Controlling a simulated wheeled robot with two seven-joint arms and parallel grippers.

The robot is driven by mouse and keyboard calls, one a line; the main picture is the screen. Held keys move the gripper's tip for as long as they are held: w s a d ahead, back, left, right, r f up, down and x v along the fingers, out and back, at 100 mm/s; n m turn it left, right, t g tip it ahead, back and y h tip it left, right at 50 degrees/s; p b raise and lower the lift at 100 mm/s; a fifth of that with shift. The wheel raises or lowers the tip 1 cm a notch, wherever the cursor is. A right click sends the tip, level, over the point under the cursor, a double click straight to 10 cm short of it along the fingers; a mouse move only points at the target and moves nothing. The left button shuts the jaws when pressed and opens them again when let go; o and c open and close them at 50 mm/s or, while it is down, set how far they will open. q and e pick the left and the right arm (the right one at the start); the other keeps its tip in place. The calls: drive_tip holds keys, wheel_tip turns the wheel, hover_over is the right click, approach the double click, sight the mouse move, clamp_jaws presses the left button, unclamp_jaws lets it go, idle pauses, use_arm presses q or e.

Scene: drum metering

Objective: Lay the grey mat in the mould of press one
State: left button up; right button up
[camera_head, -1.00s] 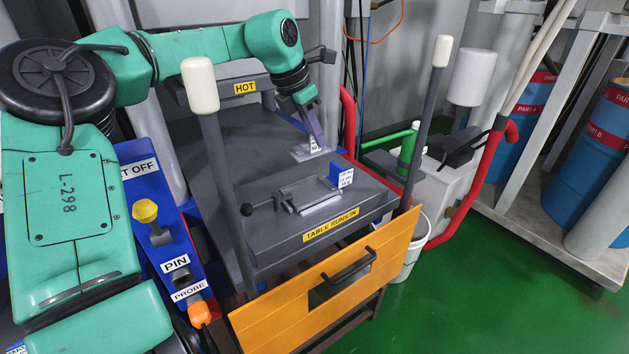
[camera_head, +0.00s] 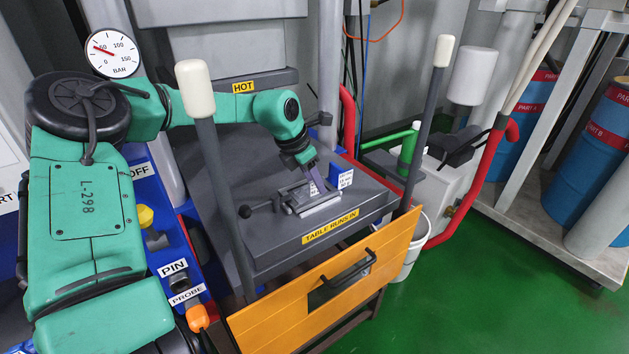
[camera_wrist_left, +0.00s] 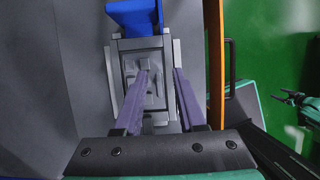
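The mould (camera_head: 283,203) is a low grey frame on the dark press table, with a ball-ended lever at its left. The thin, light grey mat (camera_head: 322,200) shows at the mould, under my left fingertips. My left gripper (camera_head: 319,186) reaches down over it. In the left wrist view the two purple fingers (camera_wrist_left: 160,78) stand apart with the mat between and below them; their contact is partly hidden. I cannot tell whether the mat touches the mould floor. My right gripper (camera_wrist_left: 284,97) shows small at the right of the wrist view, jaws apart, over the green floor.
A blue block (camera_head: 341,178) with a label stands at the mould's right. An orange front panel (camera_head: 285,307) and two white-capped posts (camera_head: 194,88) (camera_head: 443,50) bound the table's front. The hot upper platen (camera_head: 225,82) is above and behind.

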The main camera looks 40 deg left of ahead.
use_arm(q)
drive_tip(key=shift+a+r, duration=0.1)
drive_tip(key=shift+r, duration=0.3)
drive_tip(key=v, duration=1.1)
drive_tip(key=shift+s, duration=0.25)
drive_tip(key=shift+a+r, duration=0.1)
